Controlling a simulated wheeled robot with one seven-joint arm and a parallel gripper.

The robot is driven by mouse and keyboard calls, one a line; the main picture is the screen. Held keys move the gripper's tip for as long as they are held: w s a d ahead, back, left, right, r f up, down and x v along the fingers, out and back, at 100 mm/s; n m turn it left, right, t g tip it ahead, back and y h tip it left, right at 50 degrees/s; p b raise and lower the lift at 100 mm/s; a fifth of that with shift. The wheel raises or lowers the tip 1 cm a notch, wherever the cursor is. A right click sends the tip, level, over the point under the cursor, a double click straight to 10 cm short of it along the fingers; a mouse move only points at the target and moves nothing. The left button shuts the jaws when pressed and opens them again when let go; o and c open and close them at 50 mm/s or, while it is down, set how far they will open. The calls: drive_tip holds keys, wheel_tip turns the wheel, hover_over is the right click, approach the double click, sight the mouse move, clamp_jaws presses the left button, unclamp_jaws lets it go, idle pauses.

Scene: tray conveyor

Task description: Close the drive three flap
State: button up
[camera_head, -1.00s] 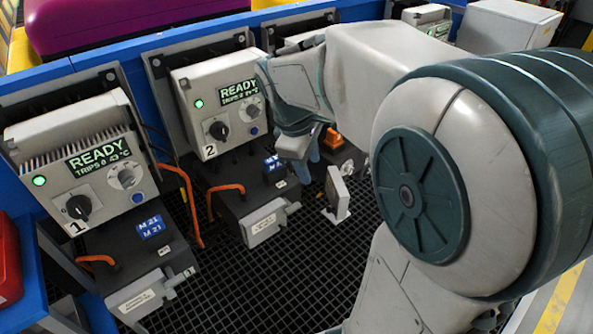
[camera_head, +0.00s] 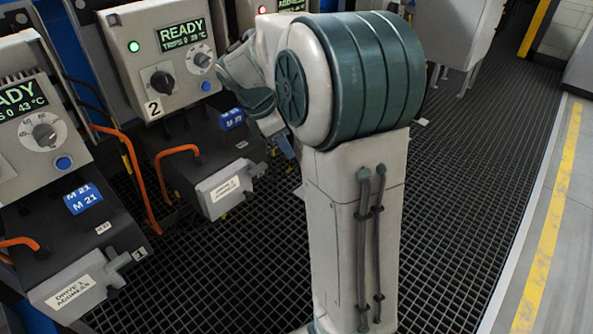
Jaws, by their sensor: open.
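Drive three is mostly hidden behind my arm. Only the top of its control box (camera_head: 270,8), with part of a lit screen, shows above the arm. Its flap is not visible in this view. My gripper (camera_head: 284,147) shows only in part, low beside my arm and to the right of drive two's motor. Its fingers point down and are open, and nothing is seen between them. I cannot tell whether they touch the flap.
Drive two's box (camera_head: 155,75) reads READY, with its closed label flap (camera_head: 222,190) below and an orange cable (camera_head: 160,165) beside it. Drive one's flap (camera_head: 75,290) is at lower left. Dark floor grating (camera_head: 440,230) is clear to the right, up to a yellow line (camera_head: 555,210).

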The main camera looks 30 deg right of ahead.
drive_tip(key=b+x, duration=0.3)
drive_tip(key=x, duration=0.5)
drive_tip(key=shift+f, duration=0.4)
drive_tip(key=shift+d, duration=0.1)
clamp_jaws()
